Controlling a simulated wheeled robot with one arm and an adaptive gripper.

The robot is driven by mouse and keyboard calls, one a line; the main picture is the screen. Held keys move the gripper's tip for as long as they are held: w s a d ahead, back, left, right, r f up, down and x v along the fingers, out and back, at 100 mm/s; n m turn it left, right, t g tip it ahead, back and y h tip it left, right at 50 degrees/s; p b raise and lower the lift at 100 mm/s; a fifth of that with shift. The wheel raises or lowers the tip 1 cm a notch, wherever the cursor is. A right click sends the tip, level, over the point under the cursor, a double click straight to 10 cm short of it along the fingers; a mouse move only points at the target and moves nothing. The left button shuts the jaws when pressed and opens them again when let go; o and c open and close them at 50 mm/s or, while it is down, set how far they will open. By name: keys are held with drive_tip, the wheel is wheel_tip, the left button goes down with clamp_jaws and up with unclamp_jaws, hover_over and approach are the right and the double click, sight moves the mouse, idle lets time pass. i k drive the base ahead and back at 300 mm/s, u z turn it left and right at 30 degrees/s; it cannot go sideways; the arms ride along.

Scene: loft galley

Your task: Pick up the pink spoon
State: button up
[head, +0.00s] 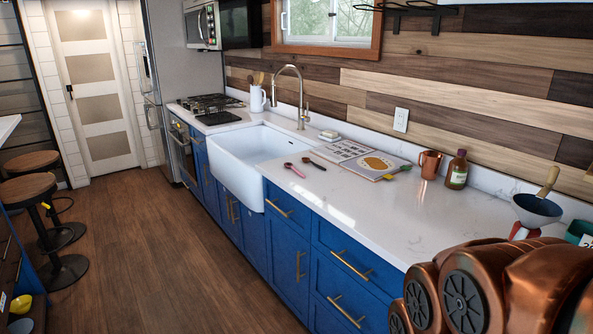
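The pink spoon (294,170) lies on the white countertop (330,200), just right of the sink and near the counter's front edge. A dark brown spoon (314,163) lies close to its right, apart from it. Copper-coloured links of my arm fill the bottom right corner. My gripper is not in view, so I cannot see its fingers or whether it holds anything.
An open book (350,151) lies behind the spoons, with a green-and-yellow utensil (396,173) at its right. A copper mug (430,164), a brown bottle (456,170) and a funnel (536,210) stand farther right. The white sink (225,165) is left. Counter front is clear.

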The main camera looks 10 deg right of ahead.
sight(287, 164)
drive_tip(key=u, duration=0.9)
drive_tip(key=i, duration=2.75)
drive_tip(key=z, duration=1)
drive_tip(key=i, duration=0.35)
drive_tip(key=z, duration=0.35)
drive_tip(key=k, duration=0.35)
drive_tip(key=z, duration=1)
drive_tip(key=i, duration=0.45)
drive_tip(key=u, duration=0.45)
